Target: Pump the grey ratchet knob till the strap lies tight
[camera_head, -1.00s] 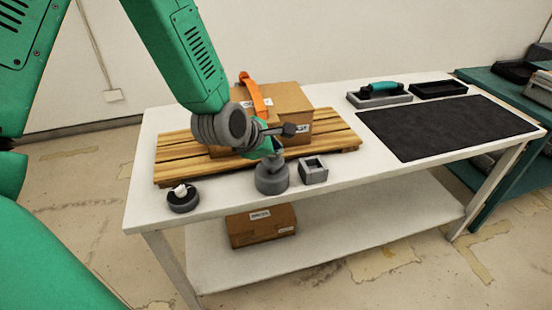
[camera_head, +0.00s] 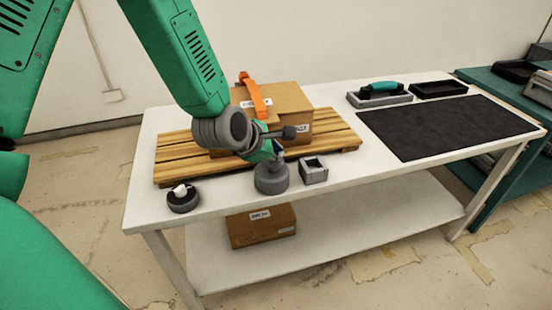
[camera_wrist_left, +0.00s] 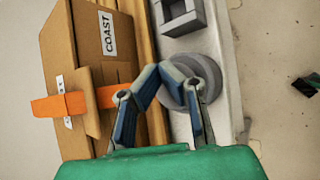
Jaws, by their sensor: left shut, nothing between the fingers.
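The grey ratchet knob (camera_head: 271,181) is a round, stepped piece at the front edge of the white table. It shows partly behind the fingers in the left wrist view (camera_wrist_left: 212,78). The orange strap (camera_head: 254,92) runs over the cardboard box (camera_head: 290,100) and also shows in the left wrist view (camera_wrist_left: 72,103). Its lower run is hidden by my arm in the head view. My left gripper (camera_head: 277,155) is shut and empty, its fingertips just above or at the knob; I cannot tell whether they touch. My right gripper is not in view.
The box sits on a wooden pallet (camera_head: 335,135). A grey square block (camera_head: 313,172) stands right of the knob, a dark round holder (camera_head: 183,202) to its left. A black mat (camera_head: 445,127), a green-handled tool (camera_head: 380,93) and a black tray (camera_head: 438,90) lie to the right.

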